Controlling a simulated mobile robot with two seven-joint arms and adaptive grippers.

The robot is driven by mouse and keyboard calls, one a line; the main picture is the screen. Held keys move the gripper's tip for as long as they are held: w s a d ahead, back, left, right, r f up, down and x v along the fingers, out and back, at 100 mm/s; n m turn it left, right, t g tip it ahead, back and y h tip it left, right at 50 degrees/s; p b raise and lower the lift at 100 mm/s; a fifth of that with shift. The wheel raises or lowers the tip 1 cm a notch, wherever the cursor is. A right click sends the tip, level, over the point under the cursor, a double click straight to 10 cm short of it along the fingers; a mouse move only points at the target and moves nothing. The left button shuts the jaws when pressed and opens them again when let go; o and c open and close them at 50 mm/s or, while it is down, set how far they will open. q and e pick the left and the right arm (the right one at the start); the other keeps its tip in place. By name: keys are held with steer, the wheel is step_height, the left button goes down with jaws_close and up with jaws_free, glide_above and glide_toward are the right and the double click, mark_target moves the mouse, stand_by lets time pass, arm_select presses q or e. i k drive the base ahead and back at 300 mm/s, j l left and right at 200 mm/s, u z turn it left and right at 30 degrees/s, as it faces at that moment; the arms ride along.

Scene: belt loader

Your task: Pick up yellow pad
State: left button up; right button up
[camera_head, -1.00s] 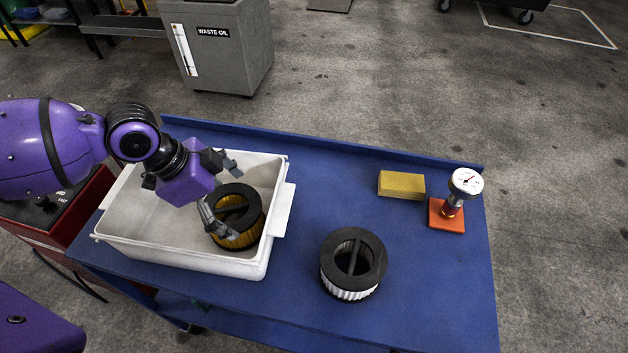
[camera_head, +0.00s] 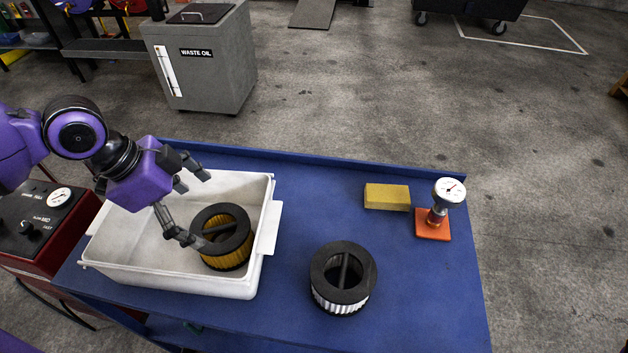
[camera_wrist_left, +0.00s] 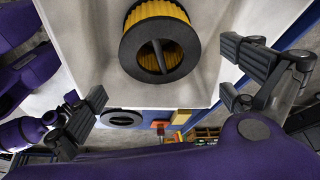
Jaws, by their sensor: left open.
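The yellow pad (camera_head: 387,197) is a flat block lying on the blue cart top near its back edge, left of a gauge on an orange base. It shows small in the left wrist view (camera_wrist_left: 181,117). My left gripper (camera_head: 198,208) is open over the white bin, left of and above a yellow-sided filter with a black rim (camera_head: 223,236). Its fingers are apart with nothing between them, and the pad is well to its right. In the left wrist view the fingers (camera_wrist_left: 165,95) are spread wide, with the filter beyond them. My right gripper is not seen.
The white bin (camera_head: 110,238) stands on the left of the blue cart (camera_head: 420,290). A white-sided filter (camera_head: 343,278) stands at the front middle. The blue surface between bin and pad is clear.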

mark_target(379, 198)
steer(key=k, duration=1)
